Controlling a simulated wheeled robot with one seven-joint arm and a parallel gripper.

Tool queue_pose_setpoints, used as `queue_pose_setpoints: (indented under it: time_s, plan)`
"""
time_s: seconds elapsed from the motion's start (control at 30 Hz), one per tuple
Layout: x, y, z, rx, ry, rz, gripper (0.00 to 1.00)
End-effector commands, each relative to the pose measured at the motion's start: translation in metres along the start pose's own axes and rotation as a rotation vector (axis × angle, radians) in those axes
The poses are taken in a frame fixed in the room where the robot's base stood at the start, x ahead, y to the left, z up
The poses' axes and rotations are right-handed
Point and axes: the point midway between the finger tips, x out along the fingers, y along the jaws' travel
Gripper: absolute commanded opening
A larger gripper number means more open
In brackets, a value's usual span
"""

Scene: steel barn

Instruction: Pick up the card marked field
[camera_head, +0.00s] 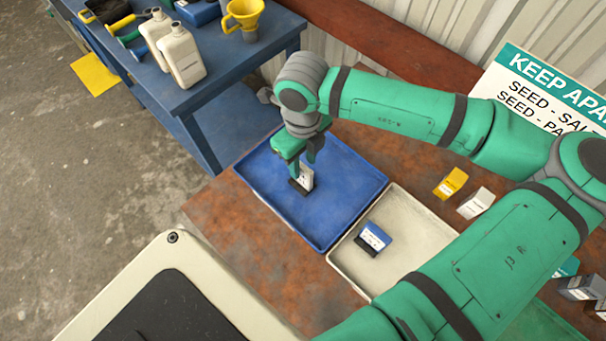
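A small white card (307,180) with dark marks and a black lower edge stands upright at the fingertips, in the left part of this tray. The fingers partly cover it, and I cannot tell whether they grip it or only stand around it. A blue card (376,236) with a white label and black lower edge is in the pale tray (415,215). The print on the cards is too small to read, so I cannot tell which is marked field.
A yellow packet (451,182) and a white packet (475,203) stand right of the pale tray. A sign (540,90) leans behind.

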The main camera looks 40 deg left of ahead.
Motion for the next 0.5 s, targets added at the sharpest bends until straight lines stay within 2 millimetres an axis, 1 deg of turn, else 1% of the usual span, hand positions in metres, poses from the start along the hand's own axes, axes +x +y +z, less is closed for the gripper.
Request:
queue_pose_setpoints:
  time_s: [0.2, 0.3, 0.4, 0.5]
  plan:
    - [0.031, 0.003, -0.005, 0.008, 0.0, 0.003, 0.34]
    - [0.041, 0.003, -0.005, 0.01, -0.001, 0.002, 0.34]
    - [0.045, 0.003, -0.005, 0.008, -0.001, 0.002, 0.34]
    - [0.046, 0.003, -0.004, 0.006, 0.0, 0.001, 0.34]
